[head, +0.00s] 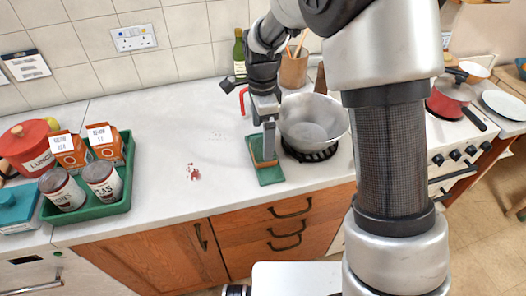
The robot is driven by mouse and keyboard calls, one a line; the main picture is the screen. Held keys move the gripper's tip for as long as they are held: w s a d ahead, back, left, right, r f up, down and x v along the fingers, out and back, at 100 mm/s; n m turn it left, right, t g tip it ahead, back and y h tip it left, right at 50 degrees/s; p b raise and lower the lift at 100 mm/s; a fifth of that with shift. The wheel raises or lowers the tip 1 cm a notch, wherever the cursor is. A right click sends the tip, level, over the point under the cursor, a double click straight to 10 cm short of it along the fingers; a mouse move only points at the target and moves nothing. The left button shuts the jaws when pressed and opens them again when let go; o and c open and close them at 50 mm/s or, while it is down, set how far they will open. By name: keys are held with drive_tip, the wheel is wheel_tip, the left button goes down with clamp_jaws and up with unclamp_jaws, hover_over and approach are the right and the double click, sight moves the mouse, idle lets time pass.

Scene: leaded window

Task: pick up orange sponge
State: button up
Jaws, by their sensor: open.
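The orange sponge (256,155) shows as a small orange-brown patch on a green tray (271,177) on the white worktop, left of the metal pot. My gripper (267,146) points down over the tray, with its fingers at the sponge. The jaws are open. The fingers hide part of the sponge, and I cannot tell whether they touch it or stand on both sides of it.
A metal pot (312,122) stands close on the right. A green bottle (239,54) and a utensil pot (293,68) stand behind. A green crate (118,206) with cartons and tins is at the left. Red bits (193,173) lie on the otherwise clear middle worktop.

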sight(261, 148)
drive_tip(key=f, duration=0.5)
drive_tip(key=shift+w+a+f, duration=0.1)
drive_tip(key=shift+a, duration=0.1)
drive_tip(key=shift+c, duration=0.4)
drive_tip(key=c, duration=1)
